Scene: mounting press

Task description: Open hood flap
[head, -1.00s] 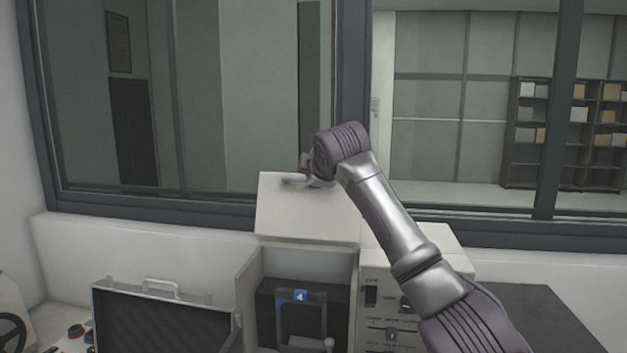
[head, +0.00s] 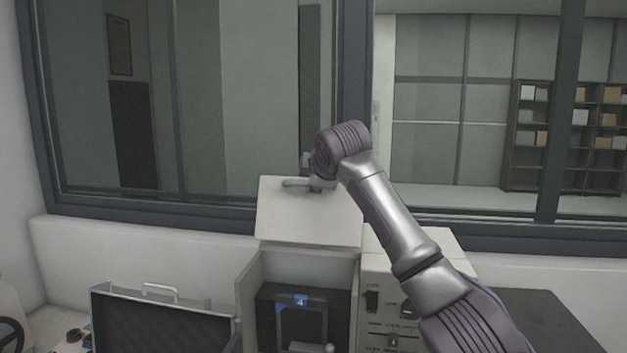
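The hood flap (head: 300,217) is a pale panel at the top of the press housing in the head view. It stands raised and tilted back, and the housing front below it is open. Inside the opening is the dark press (head: 290,308) with a blue label marked 4. My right arm reaches in from the right, and its gripper (head: 303,185) is at the flap's upper edge. The wrist hides part of the gripper, so I cannot tell whether its fingers are closed or touching the flap. My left gripper is not in view.
A control panel (head: 376,298) with switches adjoins the opening on the right, partly behind my arm. An open dark-lined case (head: 160,318) stands at the left. A window frame (head: 352,100) rises close behind the flap. A dark surface (head: 535,310) lies at the right.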

